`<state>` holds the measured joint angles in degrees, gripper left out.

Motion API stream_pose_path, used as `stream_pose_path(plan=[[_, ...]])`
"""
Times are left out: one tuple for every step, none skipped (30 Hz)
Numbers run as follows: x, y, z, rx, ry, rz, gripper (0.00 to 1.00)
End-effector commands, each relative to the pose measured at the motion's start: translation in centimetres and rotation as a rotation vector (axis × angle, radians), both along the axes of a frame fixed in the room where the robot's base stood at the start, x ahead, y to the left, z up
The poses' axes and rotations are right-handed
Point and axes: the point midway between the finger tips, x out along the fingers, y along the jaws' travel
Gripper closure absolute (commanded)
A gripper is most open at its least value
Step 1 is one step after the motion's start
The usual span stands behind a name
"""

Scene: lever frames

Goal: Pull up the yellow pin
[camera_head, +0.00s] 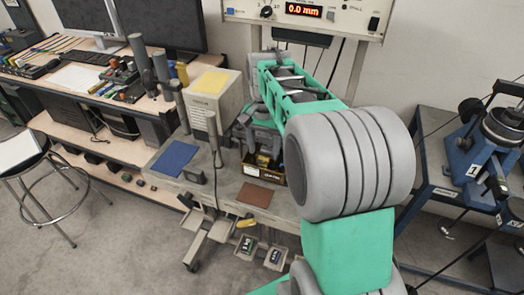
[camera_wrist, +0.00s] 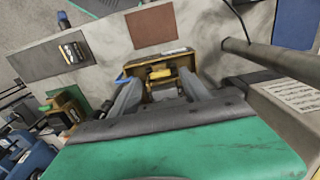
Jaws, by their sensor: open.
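A small yellow piece (camera_wrist: 160,73), which looks like the yellow pin, sits inside a yellow-and-black frame (camera_wrist: 149,90) in the wrist view. In the head view a yellow spot (camera_head: 264,159) shows in the dark box-like frame (camera_head: 262,177) on the bench, partly hidden by my arm. My gripper (camera_wrist: 160,86) is open, its two grey fingers spread on either side of the yellow piece. I cannot tell whether the fingers touch the frame. The lower part of the pin is hidden.
A brown-red mat (camera_head: 254,196) and a blue mat (camera_head: 175,158) lie on the bench. A grey upright rod (camera_head: 213,138) stands left of the frame. A beige box (camera_head: 212,100) with a yellow top stands behind. Below the front edge hang a yellow-handled lever (camera_head: 246,222) and small fixtures (camera_head: 275,257).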

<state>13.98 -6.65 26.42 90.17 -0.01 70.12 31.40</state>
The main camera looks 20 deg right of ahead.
Motion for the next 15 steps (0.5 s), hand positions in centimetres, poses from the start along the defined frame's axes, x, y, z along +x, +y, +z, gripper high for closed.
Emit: stream_pose_path(plan=[[-0.1, 0.0, -0.8, 0.001, 0.004, 0.000, 0.45], [-0.1, 0.0, -1.2, 0.001, 0.002, 0.000, 0.45], [-0.1, 0.0, -1.8, 0.001, 0.002, 0.000, 0.45], [0.0, 0.0, -2.2, 0.000, 0.001, 0.000, 0.45], [0.0, 0.0, -2.5, 0.001, 0.001, 0.001, 0.45], [0.0, 0.0, -2.8, 0.000, 0.000, 0.001, 0.45], [0.0, 0.1, -2.9, 0.000, 0.000, 0.001, 0.45], [0.0, 0.1, -3.0, -0.001, -0.001, 0.002, 0.45], [0.0, 0.1, -3.1, 0.000, -0.001, 0.003, 0.45], [0.0, 0.1, -3.1, 0.000, -0.001, 0.003, 0.45], [0.0, 0.1, -3.1, 0.000, -0.001, 0.003, 0.45], [0.0, 0.1, -3.1, 0.000, -0.001, 0.003, 0.45], [0.0, 0.1, -3.1, 0.000, -0.001, 0.003, 0.45], [0.0, 0.1, -3.1, 0.000, -0.001, 0.003, 0.45], [0.0, 0.1, -3.1, 0.000, -0.001, 0.003, 0.49]])
